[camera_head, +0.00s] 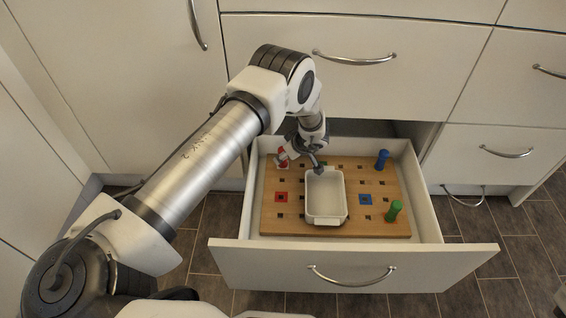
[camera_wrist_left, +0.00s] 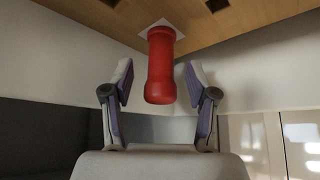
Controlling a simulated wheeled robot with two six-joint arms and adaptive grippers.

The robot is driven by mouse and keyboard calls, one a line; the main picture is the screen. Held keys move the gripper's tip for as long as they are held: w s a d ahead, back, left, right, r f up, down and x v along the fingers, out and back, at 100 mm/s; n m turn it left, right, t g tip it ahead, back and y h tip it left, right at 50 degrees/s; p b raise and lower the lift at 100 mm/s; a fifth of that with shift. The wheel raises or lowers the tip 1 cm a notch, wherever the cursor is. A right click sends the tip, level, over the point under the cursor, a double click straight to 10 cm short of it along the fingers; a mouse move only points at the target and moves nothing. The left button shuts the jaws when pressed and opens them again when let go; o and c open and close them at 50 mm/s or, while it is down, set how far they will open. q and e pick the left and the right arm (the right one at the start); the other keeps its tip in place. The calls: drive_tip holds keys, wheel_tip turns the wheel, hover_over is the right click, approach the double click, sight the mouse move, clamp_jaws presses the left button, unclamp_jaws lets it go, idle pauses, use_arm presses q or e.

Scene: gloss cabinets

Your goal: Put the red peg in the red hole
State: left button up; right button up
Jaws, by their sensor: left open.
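The red peg (camera_head: 281,158) stands at a white square in the back left of the wooden pegboard (camera_head: 385,228). In the left wrist view the red peg (camera_wrist_left: 160,68) extends from its white square toward the space between my fingers. My left gripper (camera_head: 299,158) is beside the peg in the head view and covers part of that area. In the wrist view the left gripper (camera_wrist_left: 160,85) is open, with one finger on each side of the peg and visible gaps. The red hole (camera_head: 281,197), a red square with a dark centre, is empty near the board's left side.
The board lies in an open drawer (camera_head: 352,264) with raised walls. A white bin (camera_head: 326,219) stands mid-board. A blue peg (camera_head: 381,160) and green peg (camera_head: 394,211) stand on the right. A blue-marked hole (camera_head: 365,199) lies right of the bin.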

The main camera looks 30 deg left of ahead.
use_arm(q)
drive_tip(key=x, duration=0.3)
drive_tip(key=shift+d+f+b, duration=0.1)
drive_tip(key=shift+b, duration=0.2)
drive_tip(key=shift+r, duration=0.2)
clamp_jaws()
use_arm(e)
drive_tip(key=shift+f, duration=0.8)
use_arm(q)
drive_tip(key=shift+r, duration=0.1)
